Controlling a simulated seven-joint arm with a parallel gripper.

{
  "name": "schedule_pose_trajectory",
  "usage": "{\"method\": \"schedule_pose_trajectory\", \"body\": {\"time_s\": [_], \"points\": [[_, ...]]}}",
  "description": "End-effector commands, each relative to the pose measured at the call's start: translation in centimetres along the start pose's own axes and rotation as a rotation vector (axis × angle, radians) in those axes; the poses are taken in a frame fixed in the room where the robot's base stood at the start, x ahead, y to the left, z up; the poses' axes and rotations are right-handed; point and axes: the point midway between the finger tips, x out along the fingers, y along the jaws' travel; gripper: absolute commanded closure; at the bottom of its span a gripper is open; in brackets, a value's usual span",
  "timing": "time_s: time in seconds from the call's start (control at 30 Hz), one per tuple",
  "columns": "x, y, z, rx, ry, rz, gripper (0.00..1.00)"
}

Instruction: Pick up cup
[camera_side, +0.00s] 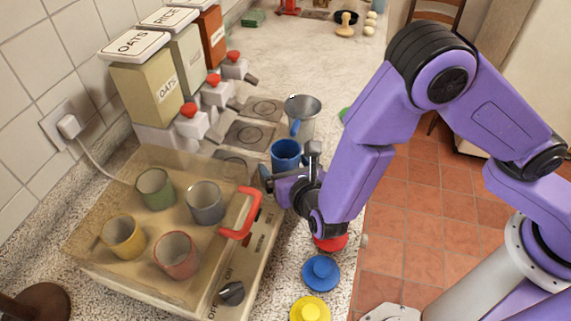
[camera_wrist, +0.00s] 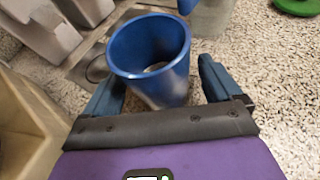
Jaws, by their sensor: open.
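A blue cup (camera_side: 285,152) stands upright at the near end of the dispenser row. In the wrist view my gripper (camera_wrist: 162,75) is open, one finger to the left of the cup and one to the right. The cup appears between the fingers; I cannot tell whether either touches it. The cup's base is partly hidden in the side view.
A clear-lidded box (camera_side: 130,205) with several cups and a red handle (camera_side: 240,213) stands left of my gripper. A metal pitcher (camera_side: 303,112) stands just behind the cup. Dispensers (camera_side: 194,122) line the wall. Blue (camera_side: 321,272) and yellow (camera_side: 310,309) knobbed lids lie in front.

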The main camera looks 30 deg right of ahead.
Motion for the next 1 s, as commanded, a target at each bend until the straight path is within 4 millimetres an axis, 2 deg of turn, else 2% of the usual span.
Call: {"method": "schedule_pose_trajectory", "body": {"time_s": [0.1, 0.3, 0.33, 0.5, 1.0], "points": [[0.73, -0.07, 0.02, 0.000, 0.000, -0.002, 0.09], [0.75, -0.03, 0.03, 0.000, 0.000, -0.001, 0.09], [0.75, -0.03, 0.03, 0.000, 0.000, 0.000, 0.12], [0.72, -0.03, 0.02, 0.000, 0.000, 0.000, 0.67], [0.57, 0.01, 0.37, 0.000, -0.001, 0.000, 0.69]]}}
